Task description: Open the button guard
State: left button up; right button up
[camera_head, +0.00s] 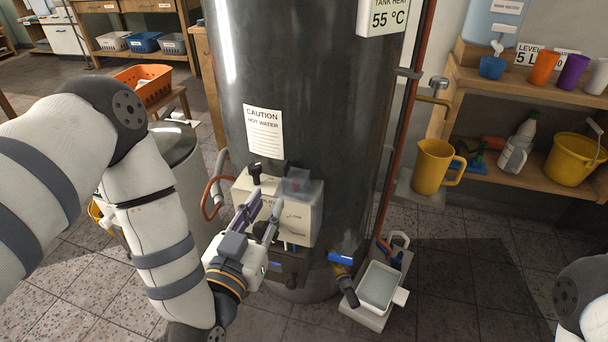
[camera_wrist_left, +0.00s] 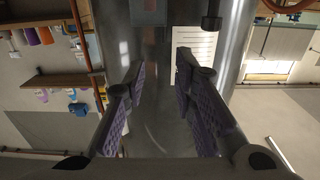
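The button guard (camera_head: 297,184) is a clear, bluish box-shaped cover on top of the cream control box (camera_head: 303,219), at the front of the tank. It looks closed. In the left wrist view the guard (camera_wrist_left: 148,11) is at the top edge, partly cut off. My left gripper (camera_head: 268,198) is in front of the control box, to the left of and lower than the guard. Its purple-padded fingers are spread apart with nothing between them, as the left wrist view shows (camera_wrist_left: 160,72). I cannot tell whether they touch the box. My right gripper is out of view.
A black knob (camera_head: 255,172) stands on the box left of the guard. The dark tank (camera_head: 310,90) rises behind. A blue-handled valve (camera_head: 341,259) and a pale basin (camera_head: 378,288) are low on the right. A yellow jug (camera_head: 432,166) stands further right.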

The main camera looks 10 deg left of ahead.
aim_at(296, 177)
pick_arm(q)
jog(key=w, duration=1.2)
jog(key=shift+r+b, duration=0.1)
jog(key=shift+b, duration=0.3)
grip_shut()
